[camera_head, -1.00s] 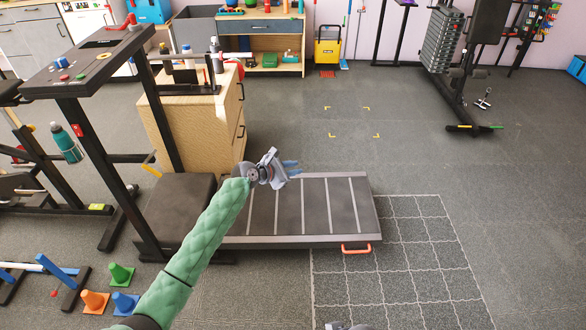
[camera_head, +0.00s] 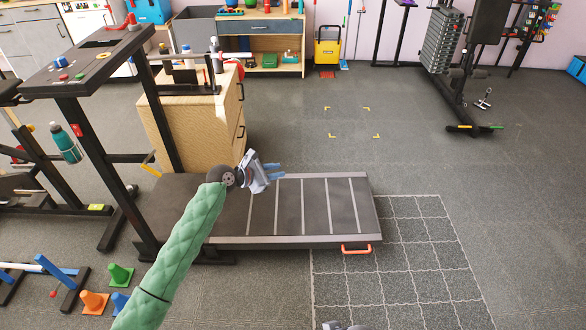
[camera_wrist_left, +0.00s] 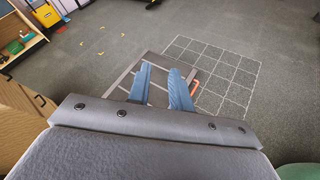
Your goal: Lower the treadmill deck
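The treadmill deck (camera_head: 315,207) is a dark slab with pale cross stripes. It extends right from the treadmill frame (camera_head: 100,160) and looks about level, close to the floor; I cannot tell whether it touches. An orange handle (camera_head: 356,250) is on its near edge at the right end. My left gripper (camera_head: 275,173) is above the deck's far left part, its blue fingers apart with nothing between them. The left wrist view shows the open fingers (camera_wrist_left: 162,90) in front of the deck (camera_wrist_left: 157,96). A grey piece at the bottom edge may be my right gripper (camera_head: 345,326).
A wooden cabinet (camera_head: 195,125) with bottles on top stands behind the deck's left end. Coloured cones (camera_head: 94,302) and a small hurdle are at the lower left. A grid-marked floor area (camera_head: 420,265) lies right of the deck. Open floor stretches behind and right.

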